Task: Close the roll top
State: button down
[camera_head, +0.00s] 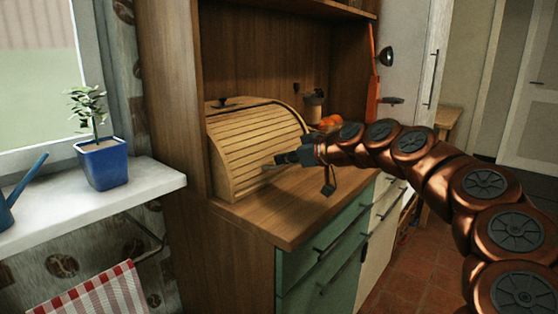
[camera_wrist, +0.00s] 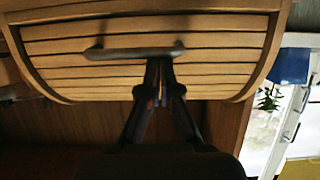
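The roll top (camera_head: 255,148) is the slatted light-wood front of a bread box on the cabinet counter. Its slats curve from the top of the box down towards the counter. In the wrist view, which looks upside down, the slats (camera_wrist: 60,72) fill the upper part, with a dark bar handle (camera_wrist: 115,54) across them. My gripper (camera_head: 276,160) is at the front of the box. In the wrist view its fingers (camera_wrist: 163,66) converge and look shut, with tips at the handle's edge. I cannot tell whether they touch it. No grip around the handle shows.
Oranges (camera_head: 330,122) and a dark grinder-like item (camera_head: 314,103) stand right of the box. A potted plant (camera_head: 101,160) stands on the windowsill at left. The wooden counter (camera_head: 290,215) is clear in front. Green drawers (camera_head: 325,250) with handles lie below.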

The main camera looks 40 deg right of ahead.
jog(key=f, duration=0.2)
jog(key=a+f+g, duration=0.1)
jog(key=shift+s+f+y, duration=0.2)
jog(key=shift+f+y, duration=0.1)
jog(key=shift+f, duration=0.05)
notch_tip(320, 180, up, 6)
jog(key=d+p, duration=0.2)
jog(key=shift+t, duration=0.5)
jog(key=shift+s+d+f, duration=0.25)
jog(key=shift+s+f, duration=0.3)
jog(key=shift+s, duration=0.9)
jog(key=shift+s+d+f, duration=0.25)
jog(key=shift+s+f, duration=0.35)
jog(key=shift+s, duration=0.85)
jog(key=shift+s+d+f, duration=0.25)
jog(key=shift+s+f, duration=0.3)
jog(key=shift+s, duration=0.9)
